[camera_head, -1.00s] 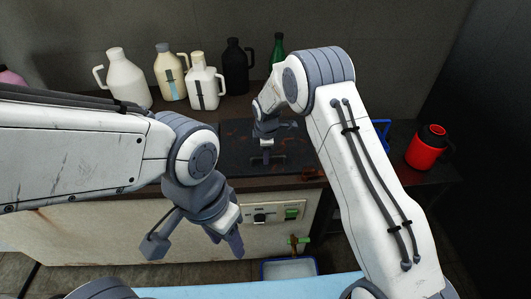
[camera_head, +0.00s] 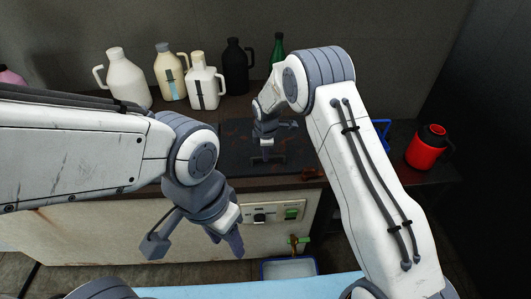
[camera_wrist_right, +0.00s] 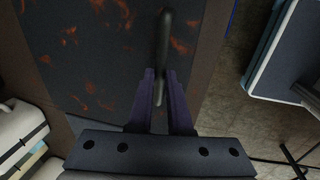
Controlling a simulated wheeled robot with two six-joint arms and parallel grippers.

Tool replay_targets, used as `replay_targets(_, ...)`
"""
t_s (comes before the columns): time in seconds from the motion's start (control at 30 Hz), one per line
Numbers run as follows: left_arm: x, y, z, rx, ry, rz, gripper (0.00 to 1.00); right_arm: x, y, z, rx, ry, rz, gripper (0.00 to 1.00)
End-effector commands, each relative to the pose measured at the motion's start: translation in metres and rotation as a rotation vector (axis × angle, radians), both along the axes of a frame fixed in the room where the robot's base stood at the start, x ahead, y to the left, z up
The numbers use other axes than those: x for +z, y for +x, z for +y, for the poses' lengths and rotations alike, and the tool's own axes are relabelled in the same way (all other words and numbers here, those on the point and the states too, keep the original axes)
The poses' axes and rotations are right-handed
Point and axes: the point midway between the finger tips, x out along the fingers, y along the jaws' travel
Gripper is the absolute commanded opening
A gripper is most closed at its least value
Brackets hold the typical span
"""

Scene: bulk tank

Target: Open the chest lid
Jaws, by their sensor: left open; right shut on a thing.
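The chest is the long unit with a pale front (camera_head: 120,235) and a brown top. Its dark, rust-flecked lid (camera_head: 232,150) lies flat in the top, and it also fills the upper left of the right wrist view (camera_wrist_right: 100,50). My right gripper (camera_head: 267,157) is over the lid's front part; in the right wrist view its fingers (camera_wrist_right: 162,90) are shut on the dark bar handle (camera_wrist_right: 165,45). My left gripper (camera_head: 195,245) is open and empty in front of the chest. My right forearm hides the lid's right part.
White and cream jugs (camera_head: 127,78), a black jug (camera_head: 236,66) and a green bottle (camera_head: 277,50) stand at the back of the top. A red jug (camera_head: 428,147) stands at the right. A control panel (camera_head: 272,213) and a blue-rimmed tray (camera_head: 289,268) are at the front.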

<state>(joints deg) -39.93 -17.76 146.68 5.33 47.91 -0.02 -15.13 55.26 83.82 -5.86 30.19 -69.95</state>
Motion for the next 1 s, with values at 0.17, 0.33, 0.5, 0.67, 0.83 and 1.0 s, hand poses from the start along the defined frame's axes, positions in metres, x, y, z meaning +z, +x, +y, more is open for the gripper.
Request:
replay_targets(0.17,0.0,0.0,0.0,0.0,0.0,0.0,0.5,0.001,0.0,0.0,0.0,0.0,0.0,0.0)
replay_targets(0.33,0.0,0.0,0.0,0.0,0.0,0.0,0.5,0.001,0.0,0.0,0.0,0.0,0.0,0.0)
replay_targets(0.5,0.0,0.0,0.0,0.0,0.0,0.0,0.5,0.001,0.0,0.0,0.0,0.0,0.0,0.0)
replay_targets(0.67,0.0,0.0,0.0,0.0,0.0,0.0,0.5,0.001,0.0,0.0,0.0,0.0,0.0,0.0)
replay_targets(0.83,0.005,0.0,0.0,0.0,0.0,0.0,0.5,0.009,0.002,0.0,0.0,0.0,-0.002,0.0)
replay_targets(1.0,0.018,0.0,0.0,0.0,0.0,0.0,0.5,0.033,0.01,0.0,0.001,0.001,-0.006,0.0)
